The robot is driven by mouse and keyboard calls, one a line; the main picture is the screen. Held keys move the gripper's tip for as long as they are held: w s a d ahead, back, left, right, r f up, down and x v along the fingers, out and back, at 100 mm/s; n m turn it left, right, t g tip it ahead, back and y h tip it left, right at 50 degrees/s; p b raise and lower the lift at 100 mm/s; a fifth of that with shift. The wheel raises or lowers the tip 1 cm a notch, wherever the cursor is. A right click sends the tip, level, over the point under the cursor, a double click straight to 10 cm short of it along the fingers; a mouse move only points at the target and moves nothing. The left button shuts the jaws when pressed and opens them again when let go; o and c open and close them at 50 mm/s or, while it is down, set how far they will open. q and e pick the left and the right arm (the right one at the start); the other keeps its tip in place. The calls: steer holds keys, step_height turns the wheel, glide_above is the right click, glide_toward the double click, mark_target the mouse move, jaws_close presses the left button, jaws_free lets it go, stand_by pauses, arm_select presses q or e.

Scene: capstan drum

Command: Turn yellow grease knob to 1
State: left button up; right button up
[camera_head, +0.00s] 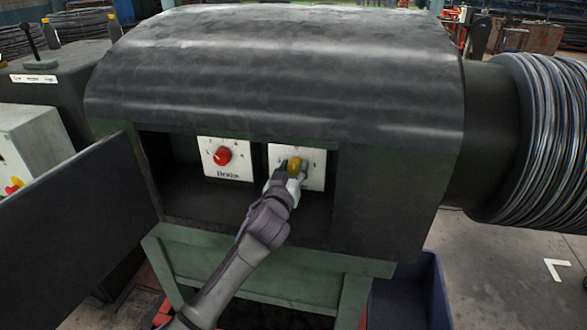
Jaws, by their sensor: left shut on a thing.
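The yellow grease knob (294,165) sits on a white dial plate (316,170) inside a recess in the dark machine housing. My left gripper (290,178) reaches up from below and is shut on the yellow knob. Its fingers hide the lower part of the knob and of its plate. The marks around the knob are too small to read, so I cannot tell its setting. My right gripper is not in the picture.
A red knob (222,156) on a plate marked "Brake" is just left. An open dark door (75,235) stands at the left of the recess. A wire-wound drum (545,140) is at the right. A blue bin (425,295) stands below right.

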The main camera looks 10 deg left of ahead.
arm_select(q)
steer(key=m+p, duration=0.1)
steer(key=m, duration=0.3)
steer(key=shift+r, duration=0.1)
steer(key=m+p, duration=0.2)
steer(key=m, duration=0.2)
steer(key=shift+d, duration=0.1)
steer(key=m, duration=0.2)
steer(key=m+p, duration=0.1)
steer(key=m, duration=0.1)
steer(key=shift+m+g+y, duration=0.3)
steer(key=shift+m, duration=0.1)
steer(key=shift+d+m+p, duration=0.1)
steer(key=shift+m+p, duration=0.7)
steer(key=shift+m, duration=1.3)
